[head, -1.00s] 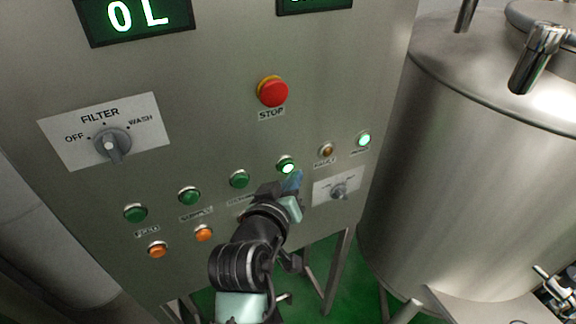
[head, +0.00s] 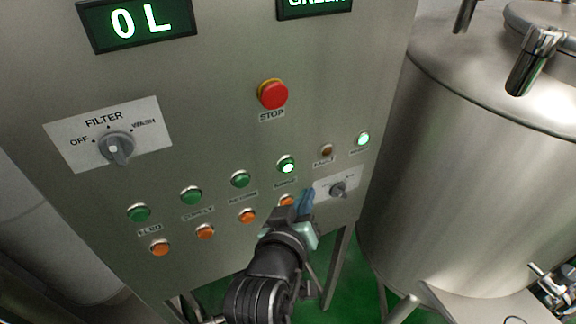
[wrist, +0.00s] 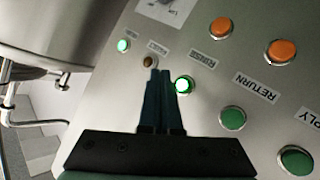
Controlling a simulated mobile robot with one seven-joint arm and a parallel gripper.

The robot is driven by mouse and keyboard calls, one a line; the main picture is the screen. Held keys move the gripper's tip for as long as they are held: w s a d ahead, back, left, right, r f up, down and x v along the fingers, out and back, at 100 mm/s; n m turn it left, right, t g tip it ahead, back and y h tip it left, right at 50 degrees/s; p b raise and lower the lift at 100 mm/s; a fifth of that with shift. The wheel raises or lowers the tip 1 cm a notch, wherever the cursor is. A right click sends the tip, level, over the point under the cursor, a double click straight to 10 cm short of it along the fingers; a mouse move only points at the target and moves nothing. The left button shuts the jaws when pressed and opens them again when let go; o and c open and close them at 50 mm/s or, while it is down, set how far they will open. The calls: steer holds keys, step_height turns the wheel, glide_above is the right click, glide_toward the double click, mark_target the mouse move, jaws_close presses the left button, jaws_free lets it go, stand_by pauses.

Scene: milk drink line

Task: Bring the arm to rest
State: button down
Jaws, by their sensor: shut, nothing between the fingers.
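My arm reaches up from the bottom of the head view. My gripper (head: 304,200) is in front of the lower right part of the steel control panel (head: 215,75). Its blue-green fingers are together and empty. In the wrist view the shut fingers (wrist: 161,78) point along the panel, with their tips beside a lit green button (wrist: 184,85) and just below a dark amber lamp (wrist: 150,61). I cannot tell whether the fingers touch the panel.
The panel carries a red stop button (head: 273,94), a filter knob (head: 117,148), a smaller knob (head: 338,189) and rows of green and orange buttons. A steel tank (head: 470,170) stands at right. Green floor (head: 345,285) shows below.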

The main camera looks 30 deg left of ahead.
stand_by(0.6)
steer(key=d+r+m+t+b, duration=0.2)
steer(key=d+r+t, duration=0.25)
steer(key=r, duration=0.75)
steer(key=d+r+m+t+b, duration=0.25)
steer(key=d+r, duration=0.25)
steer(key=r, duration=0.7)
steer(key=s+d+r+m+t+h+b, duration=0.1)
steer(key=s+d+r+t, duration=0.2)
steer(key=s+r, duration=0.2)
steer(key=s+d+r+m+t+h+b, duration=0.1)
steer(key=s+d+r+t, duration=0.1)
steer(key=s+r, duration=0.3)
step_height(320, 180, up, 5)
steer(key=shift+s+d+f+m+t+b, duration=0.1)
steer(key=shift+s+d+m+t+b, duration=0.15)
steer(key=shift+d+m+t+b, duration=0.2)
steer(key=shift+a+f, duration=0.1)
